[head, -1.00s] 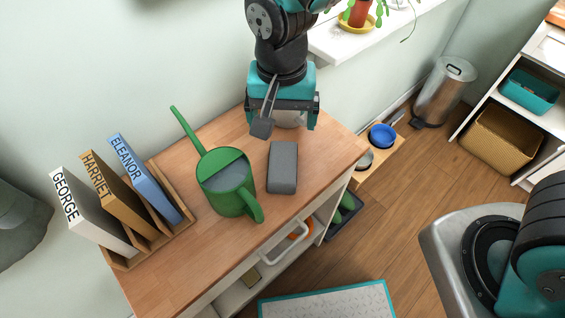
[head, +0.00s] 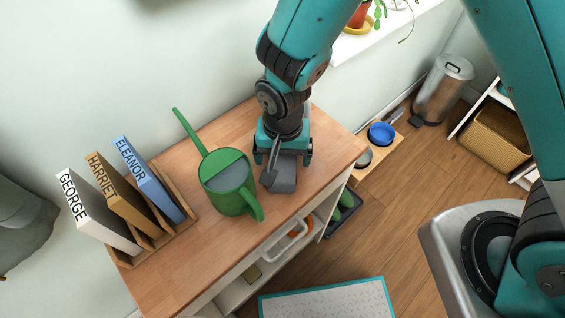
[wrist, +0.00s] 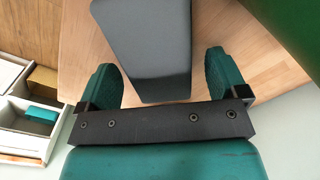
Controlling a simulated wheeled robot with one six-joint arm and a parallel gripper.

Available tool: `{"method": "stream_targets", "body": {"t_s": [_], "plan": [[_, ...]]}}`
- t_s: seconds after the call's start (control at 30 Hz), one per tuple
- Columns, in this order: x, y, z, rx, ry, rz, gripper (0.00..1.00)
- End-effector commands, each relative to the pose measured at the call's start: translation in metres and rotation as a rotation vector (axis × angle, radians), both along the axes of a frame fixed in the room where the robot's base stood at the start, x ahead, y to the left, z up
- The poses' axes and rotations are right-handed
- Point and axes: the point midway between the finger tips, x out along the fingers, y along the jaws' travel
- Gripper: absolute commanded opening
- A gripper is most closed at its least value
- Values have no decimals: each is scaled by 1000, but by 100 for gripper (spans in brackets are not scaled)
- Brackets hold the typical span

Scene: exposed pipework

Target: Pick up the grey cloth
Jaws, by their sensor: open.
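The grey cloth (head: 284,178) looks like a folded grey block and lies on the wooden cabinet top, right of the green watering can. My gripper (head: 282,166) is over the cloth from above and hides its far part in the head view. In the wrist view the cloth (wrist: 148,50) reaches in between the two teal fingers of my gripper (wrist: 160,80). The fingers are apart, with a gap to the cloth on both sides. Whether they reach down to the cabinet top I cannot tell.
The green watering can (head: 229,183) stands close left of the cloth. A wooden holder (head: 165,236) with books is farther left. The cabinet top (head: 335,150) is clear to the right, and its front edge is close. The wall is behind.

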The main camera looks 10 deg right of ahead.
Motion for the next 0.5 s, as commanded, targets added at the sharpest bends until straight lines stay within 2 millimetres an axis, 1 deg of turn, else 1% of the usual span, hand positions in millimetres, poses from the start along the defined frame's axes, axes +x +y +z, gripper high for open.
{"method": "stream_targets", "body": {"t_s": [0.07, 0.1, 0.17, 0.2, 0.3, 0.33, 0.37, 0.5], "plan": [[0, 0, 0, 0, 0, 0, 92], [0, 0, 0, 0, 0, 0, 82], [0, 0, 0, 0, 0, 0, 68], [0, 0, 0, 0, 0, 0, 59], [0, 0, 0, 0, 0, 0, 38], [0, 0, 0, 0, 0, 0, 38], [0, 0, 0, 0, 0, 0, 34], [0, 0, 0, 0, 0, 0, 34]]}}
